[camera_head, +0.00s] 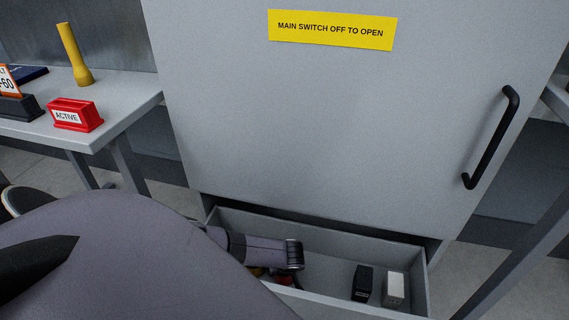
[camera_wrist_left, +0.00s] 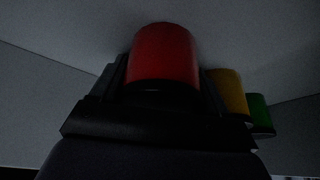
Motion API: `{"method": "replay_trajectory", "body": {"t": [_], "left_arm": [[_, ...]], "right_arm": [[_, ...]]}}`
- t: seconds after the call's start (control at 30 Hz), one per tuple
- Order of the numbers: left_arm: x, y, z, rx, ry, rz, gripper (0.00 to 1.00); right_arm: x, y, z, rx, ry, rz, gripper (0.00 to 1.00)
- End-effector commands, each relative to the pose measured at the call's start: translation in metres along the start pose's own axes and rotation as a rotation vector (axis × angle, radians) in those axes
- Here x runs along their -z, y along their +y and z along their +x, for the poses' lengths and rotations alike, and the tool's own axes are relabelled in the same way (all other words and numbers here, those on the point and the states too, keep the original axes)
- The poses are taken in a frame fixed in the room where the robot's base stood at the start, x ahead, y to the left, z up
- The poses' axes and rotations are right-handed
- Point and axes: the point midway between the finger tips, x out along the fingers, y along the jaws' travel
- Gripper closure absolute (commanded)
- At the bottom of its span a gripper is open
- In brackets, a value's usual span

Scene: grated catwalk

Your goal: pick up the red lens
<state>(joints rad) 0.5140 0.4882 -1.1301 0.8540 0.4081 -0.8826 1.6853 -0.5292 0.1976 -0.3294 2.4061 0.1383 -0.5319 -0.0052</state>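The red lens (camera_wrist_left: 163,55) stands up large in the middle of the left wrist view. In the head view a bit of red (camera_head: 284,280) shows below my left gripper, in the open drawer. My left gripper (camera_head: 292,254) reaches into the drawer. In the wrist view its dark fingers flank the red lens closely on both sides; contact is too dark to judge. A yellow lens (camera_wrist_left: 228,92) and a green lens (camera_wrist_left: 260,112) stand behind it to the right. My right gripper is not in view.
The drawer (camera_head: 412,282) also holds a black block (camera_head: 362,283) and a light grey block (camera_head: 394,288) at its right. The cabinet front (camera_head: 320,120) rises above it, with a black handle (camera_head: 490,140). A side table (camera_head: 118,105) stands left.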

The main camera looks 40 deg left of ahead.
Motion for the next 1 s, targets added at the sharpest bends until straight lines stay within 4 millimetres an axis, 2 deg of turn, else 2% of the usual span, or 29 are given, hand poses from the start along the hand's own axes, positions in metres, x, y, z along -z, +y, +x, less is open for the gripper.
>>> {"method": "replay_trajectory", "body": {"t": [0.3,0.43,0.77,1.0], "left_arm": [[0.0,0.0,-0.001,0.0,0.0,0.0,0.56],[0.003,0.0,-0.008,0.0,-0.001,0.0,0.56],[0.023,-0.001,-0.056,-0.001,-0.001,0.0,0.56],[0.035,-0.001,-0.085,0.0,0.0,0.0,0.56]], "right_arm": [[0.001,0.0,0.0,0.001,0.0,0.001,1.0],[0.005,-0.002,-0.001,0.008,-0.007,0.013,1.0],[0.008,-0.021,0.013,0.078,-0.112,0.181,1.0],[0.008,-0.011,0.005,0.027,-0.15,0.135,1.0]]}}
